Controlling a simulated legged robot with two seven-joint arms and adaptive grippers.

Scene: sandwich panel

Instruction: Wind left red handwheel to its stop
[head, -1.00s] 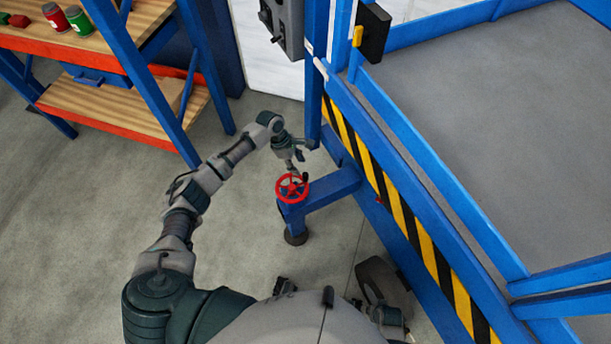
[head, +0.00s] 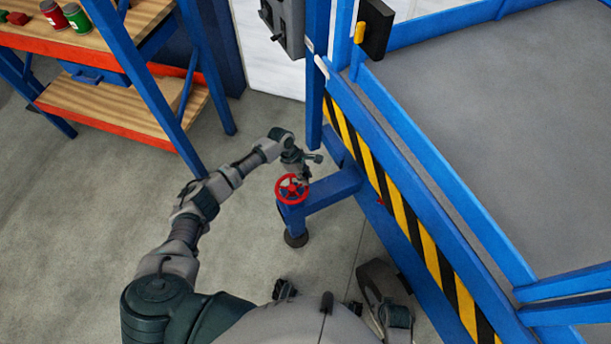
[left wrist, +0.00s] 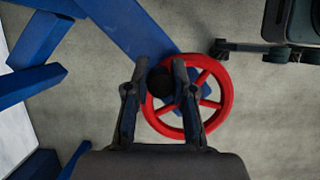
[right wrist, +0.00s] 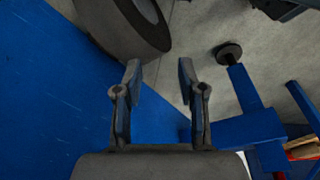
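The red handwheel (head: 292,189) sits on the end of a blue bracket arm (head: 333,188). In the left wrist view the wheel (left wrist: 227,95) is right of centre, with a dark knob (left wrist: 160,82) at its rim. My left gripper (head: 303,177) is over the far side of the wheel. In the left wrist view the left gripper's fingers (left wrist: 159,80) stand on either side of the knob, drawn in to about its width. My right gripper (right wrist: 159,75) is open and empty, away from the wheel.
A blue platform with a yellow-black striped edge (head: 401,213) stands to the right. A wooden shelf rack (head: 115,100) with cans is at the upper left. A grey control box (head: 284,25) is at the top. Bare floor (head: 90,220) lies to the left.

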